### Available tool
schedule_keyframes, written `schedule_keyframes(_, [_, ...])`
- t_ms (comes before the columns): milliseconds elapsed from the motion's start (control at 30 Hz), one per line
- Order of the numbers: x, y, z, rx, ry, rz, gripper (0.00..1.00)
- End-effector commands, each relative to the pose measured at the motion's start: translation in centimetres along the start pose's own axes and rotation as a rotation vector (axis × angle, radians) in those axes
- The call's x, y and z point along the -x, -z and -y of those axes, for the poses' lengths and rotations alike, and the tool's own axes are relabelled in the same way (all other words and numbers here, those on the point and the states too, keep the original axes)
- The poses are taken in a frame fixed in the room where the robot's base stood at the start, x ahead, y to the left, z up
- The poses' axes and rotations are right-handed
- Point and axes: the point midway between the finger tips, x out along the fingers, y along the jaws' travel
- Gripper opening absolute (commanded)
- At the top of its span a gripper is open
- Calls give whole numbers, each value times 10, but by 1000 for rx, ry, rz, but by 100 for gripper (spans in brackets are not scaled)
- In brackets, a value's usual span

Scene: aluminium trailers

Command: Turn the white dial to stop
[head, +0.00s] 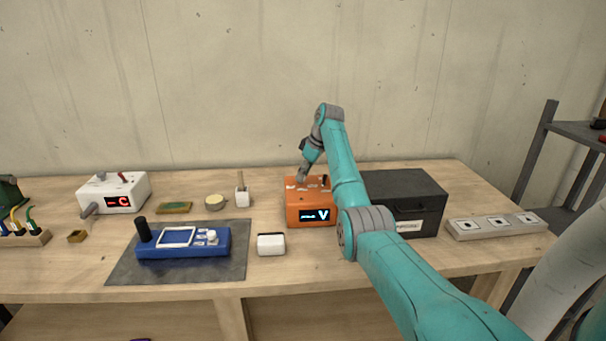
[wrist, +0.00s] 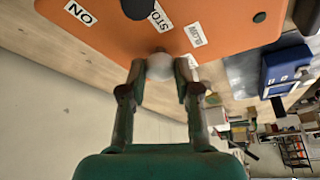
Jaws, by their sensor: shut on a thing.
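The orange box (head: 296,212) stands on the bench with a lit display (head: 315,215) on its front. My gripper (head: 301,178) points down at its top. In the wrist view the orange top (wrist: 110,32) carries an ON label (wrist: 79,13), a partly hidden label reading STO (wrist: 160,18) and a third label (wrist: 196,35) too small to read. The white dial (wrist: 160,66) sits near the panel edge, between the fingertips of my gripper (wrist: 160,72), which is shut on it. Any pointer mark on the dial cannot be made out.
A black box (head: 405,190) stands close right of the orange box, behind my arm. A white case (head: 271,244) and a blue device (head: 185,245) on a grey mat lie to the left. A white box with a red display (head: 112,193) is farther left. A grey socket strip (head: 497,226) is at right.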

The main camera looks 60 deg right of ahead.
Motion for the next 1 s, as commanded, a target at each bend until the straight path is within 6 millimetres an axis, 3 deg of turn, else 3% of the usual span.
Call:
schedule_keyframes(300, [-1,0,-1,109,47,1,0])
schedule_keyframes(833, [-1,0,-1,130,56,2,0])
schedule_keyframes(867, [-1,0,-1,130,56,2,37])
schedule_keyframes(933, [-1,0,-1,130,56,2,54])
schedule_keyframes(1000, [-1,0,-1,130,55,1,57])
